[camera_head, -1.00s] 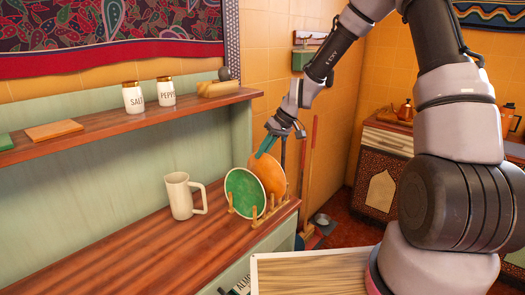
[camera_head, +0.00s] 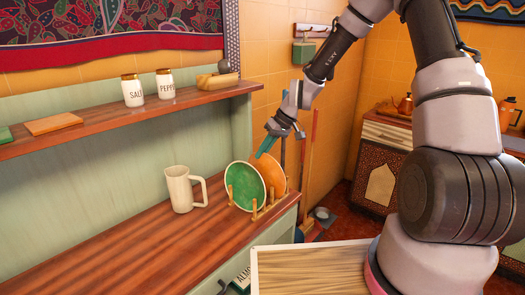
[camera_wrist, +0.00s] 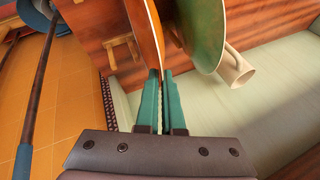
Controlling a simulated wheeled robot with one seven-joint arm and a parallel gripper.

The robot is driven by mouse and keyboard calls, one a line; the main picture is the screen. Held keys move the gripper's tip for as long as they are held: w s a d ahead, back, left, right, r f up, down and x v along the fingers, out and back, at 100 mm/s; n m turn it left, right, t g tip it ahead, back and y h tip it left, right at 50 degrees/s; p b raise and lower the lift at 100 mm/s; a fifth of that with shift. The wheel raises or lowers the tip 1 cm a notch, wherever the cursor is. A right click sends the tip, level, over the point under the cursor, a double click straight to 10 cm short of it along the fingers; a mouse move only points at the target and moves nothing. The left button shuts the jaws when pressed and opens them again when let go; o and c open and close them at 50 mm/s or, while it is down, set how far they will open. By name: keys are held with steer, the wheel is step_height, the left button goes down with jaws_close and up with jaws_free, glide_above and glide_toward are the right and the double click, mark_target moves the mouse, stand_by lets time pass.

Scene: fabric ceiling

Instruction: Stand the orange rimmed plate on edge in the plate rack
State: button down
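The orange rimmed plate (camera_head: 272,172) is on edge, close behind a green plate (camera_head: 245,186) that leans in the wooden plate rack (camera_head: 254,212). Its lower edge is hidden by the green plate and pegs, so I cannot tell whether it touches the rack base. My gripper (camera_head: 266,147) is at its upper rim, with teal fingers pinching the plate. In the wrist view the fingers (camera_wrist: 161,100) are on both sides of the orange plate (camera_wrist: 146,30). The green plate (camera_wrist: 195,30) is just to the right, and a rack peg (camera_wrist: 122,50) shows at left.
A cream mug (camera_head: 182,188) stands left of the rack on the wooden counter (camera_head: 110,250). The shelf (camera_head: 120,114) above holds salt and pepper jars (camera_head: 150,87). The rack is near the counter's right end. A wood-topped surface (camera_head: 310,270) is in front.

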steer(key=shift+f, duration=0.1)
steer(key=c, duration=1)
jaws_free()
steer(key=shift+o, duration=0.2)
steer(key=v, duration=1)
steer(key=shift+r, duration=0.4)
steer(key=shift+d, duration=0.15)
steer(key=s+d+r+m+t+h, duration=0.2)
steer(key=s+d+r+m, duration=0.3)
steer(key=s+r, duration=0.6)
steer(key=s+d+r+m+t+h, duration=0.2)
steer(key=s+d+r+m+t, duration=0.2)
steer(key=s+d+r, duration=0.5)
steer(key=s+r+m, duration=0.1)
steer(key=s, duration=0.2)
steer(key=shift+d+r, duration=0.3)
steer(key=shift+r, duration=0.1)
